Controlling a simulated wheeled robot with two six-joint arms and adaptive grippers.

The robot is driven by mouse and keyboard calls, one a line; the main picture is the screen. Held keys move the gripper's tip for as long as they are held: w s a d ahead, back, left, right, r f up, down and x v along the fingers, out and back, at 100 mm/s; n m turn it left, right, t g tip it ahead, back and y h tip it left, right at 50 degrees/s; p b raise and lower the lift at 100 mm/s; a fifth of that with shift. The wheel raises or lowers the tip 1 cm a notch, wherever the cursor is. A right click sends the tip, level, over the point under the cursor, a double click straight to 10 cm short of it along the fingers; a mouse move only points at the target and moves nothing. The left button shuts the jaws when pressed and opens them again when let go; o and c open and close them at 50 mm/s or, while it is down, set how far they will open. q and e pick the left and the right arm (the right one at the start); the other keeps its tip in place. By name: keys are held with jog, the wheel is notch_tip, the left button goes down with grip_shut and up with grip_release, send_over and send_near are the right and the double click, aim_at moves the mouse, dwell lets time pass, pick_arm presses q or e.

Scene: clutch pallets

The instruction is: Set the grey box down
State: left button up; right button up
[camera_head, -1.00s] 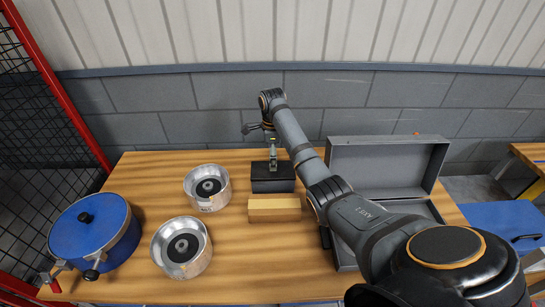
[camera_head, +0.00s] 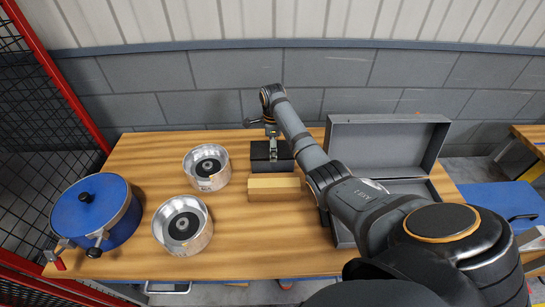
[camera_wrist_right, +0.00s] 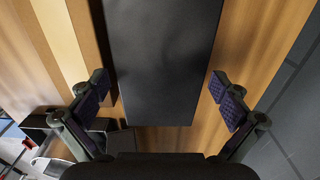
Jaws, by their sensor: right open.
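The dark grey box (camera_head: 259,163) rests on the wooden table, behind a pale wooden block (camera_head: 274,188). My right gripper (camera_head: 273,154) is at the box, pointing down. In the right wrist view the open fingers (camera_wrist_right: 164,108) stand on either side of the box (camera_wrist_right: 165,60), with a gap between each finger and its sides. Part of the box is hidden behind the gripper in the head view. My left gripper is not in view.
Two round metal housings (camera_head: 166,234) (camera_head: 193,172) and a blue lidded pot (camera_head: 92,212) stand to the left. An open grey case (camera_head: 385,146) is at the right, partly behind my right arm. A red-framed mesh fence (camera_head: 62,85) borders the left; a wall is behind.

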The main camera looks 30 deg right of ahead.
notch_tip(320, 180, down, 5)
jog(key=shift+r+p, duration=0.1)
jog(key=shift+p, duration=0.35)
jog(key=c, duration=1.5)
jog(key=shift+w+r+b, duration=0.15)
jog(key=shift+r+b, duration=0.15)
jog(key=shift+r, duration=0.3)
jog(key=shift+r+b, duration=0.35)
jog(key=shift+r, duration=0.45)
jog(key=s+a+r+p, duration=0.7)
jog(key=s+r, duration=0.3)
jog(key=s, duration=0.2)
jog(key=shift+a+r+p, duration=0.15)
jog(key=shift+p, duration=0.75)
